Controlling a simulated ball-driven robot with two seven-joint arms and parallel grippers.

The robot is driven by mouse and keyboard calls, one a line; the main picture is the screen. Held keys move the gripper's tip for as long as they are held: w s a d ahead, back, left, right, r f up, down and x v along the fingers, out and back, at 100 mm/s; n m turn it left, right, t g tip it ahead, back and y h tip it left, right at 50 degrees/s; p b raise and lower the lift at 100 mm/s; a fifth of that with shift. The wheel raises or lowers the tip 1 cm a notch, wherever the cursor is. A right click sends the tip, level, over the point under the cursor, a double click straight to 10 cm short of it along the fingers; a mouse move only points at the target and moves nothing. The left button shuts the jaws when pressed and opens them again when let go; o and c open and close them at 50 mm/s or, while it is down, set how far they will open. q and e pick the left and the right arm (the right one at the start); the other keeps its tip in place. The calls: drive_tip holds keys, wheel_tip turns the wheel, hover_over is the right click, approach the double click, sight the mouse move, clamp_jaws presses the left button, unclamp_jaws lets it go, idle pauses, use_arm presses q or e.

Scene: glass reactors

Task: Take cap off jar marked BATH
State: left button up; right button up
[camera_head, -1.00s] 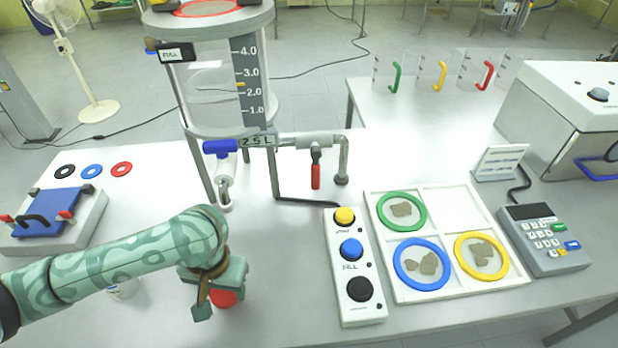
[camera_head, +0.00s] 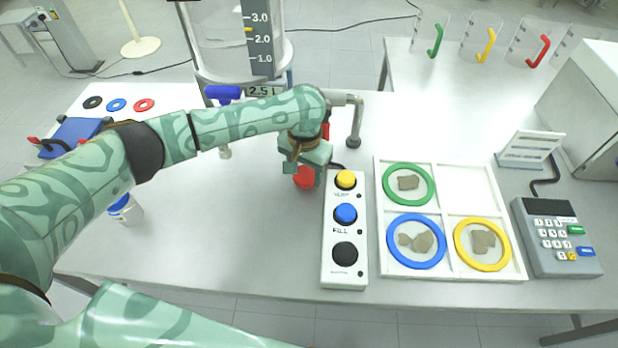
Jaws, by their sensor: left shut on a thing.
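My left gripper (camera_head: 305,167) points down over the table, just left of the button panel. It is shut on a red, round cap-like thing (camera_head: 304,180), which shows below the fingers. No jar shows under the red thing, and I cannot tell whether it touches the table. A small clear jar (camera_head: 131,214) with a blue top (camera_head: 120,203) stands at the left, partly behind my left arm. No BATH marking is readable on it. My right gripper is not in view.
A panel with yellow, blue and black buttons (camera_head: 335,268) stands right of the gripper. A measuring vessel (camera_head: 225,35) stands behind. A white tray (camera_head: 461,203) with ringed dishes and a keypad (camera_head: 546,250) are at the right. The front left of the table is clear.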

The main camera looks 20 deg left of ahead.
use_arm(q)
wheel_tip(320, 180, down, 3)
drive_tip(key=shift+a+r+b, duration=0.1)
drive_tip(key=shift+r+b, duration=0.05)
drive_tip(key=shift+b, duration=0.25)
drive_tip(key=shift+r, duration=0.15)
drive_tip(key=o, duration=0.8)
